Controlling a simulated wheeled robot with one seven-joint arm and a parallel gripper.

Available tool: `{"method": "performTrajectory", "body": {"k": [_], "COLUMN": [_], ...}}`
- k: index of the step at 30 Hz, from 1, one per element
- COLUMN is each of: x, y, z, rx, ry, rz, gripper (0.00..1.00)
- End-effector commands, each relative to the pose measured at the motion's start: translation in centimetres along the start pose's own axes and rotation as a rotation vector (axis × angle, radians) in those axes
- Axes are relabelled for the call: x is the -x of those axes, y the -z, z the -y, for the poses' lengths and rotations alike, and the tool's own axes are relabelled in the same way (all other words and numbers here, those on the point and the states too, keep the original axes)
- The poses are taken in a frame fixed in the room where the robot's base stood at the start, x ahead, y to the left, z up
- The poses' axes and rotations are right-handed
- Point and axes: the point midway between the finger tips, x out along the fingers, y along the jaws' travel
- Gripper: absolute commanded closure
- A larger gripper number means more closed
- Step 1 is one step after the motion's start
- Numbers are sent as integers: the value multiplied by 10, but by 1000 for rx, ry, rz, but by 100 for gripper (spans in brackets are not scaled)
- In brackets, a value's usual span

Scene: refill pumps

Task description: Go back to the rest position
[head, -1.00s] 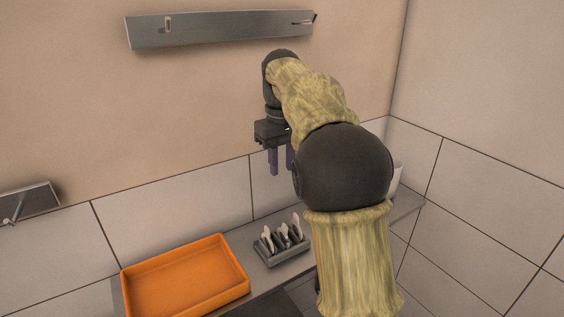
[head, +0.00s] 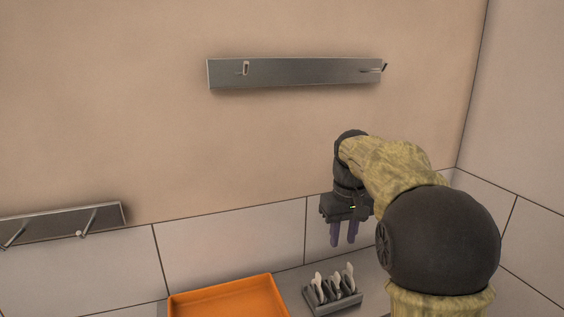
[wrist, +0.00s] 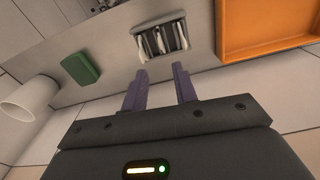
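My gripper (head: 344,238) hangs fingers-down in front of the tiled wall, above the shelf, in the head view. In the wrist view its two purple fingers (wrist: 161,88) are apart with nothing between them. The fingers point toward the grey rack (wrist: 160,41) with several pale utensils, which is clear of the fingertips. The rack also shows below the gripper in the head view (head: 333,301).
An orange tray (head: 228,299) stands left of the rack. A green block (wrist: 81,67) and a white cup (wrist: 28,98) are on the shelf. A metal rail (head: 296,72) is on the wall above, another rail (head: 60,222) at left.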

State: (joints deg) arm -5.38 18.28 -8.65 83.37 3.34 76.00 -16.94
Motion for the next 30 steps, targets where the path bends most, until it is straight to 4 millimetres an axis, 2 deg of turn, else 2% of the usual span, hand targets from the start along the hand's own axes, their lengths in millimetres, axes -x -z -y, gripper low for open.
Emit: {"method": "performTrajectory", "body": {"k": [1,11,21,27,30], "x": [-16,-100,-178,-207,-212], "y": [-9,-64,-145,-187,-195], "z": [1,13,37,49,51], "rx": [-16,-112,-194,-225,-233], "ry": [1,-13,-24,-29,-29], "rz": [-4,-72,-142,-177,-184], "gripper": [72,72,72,72,72]}}
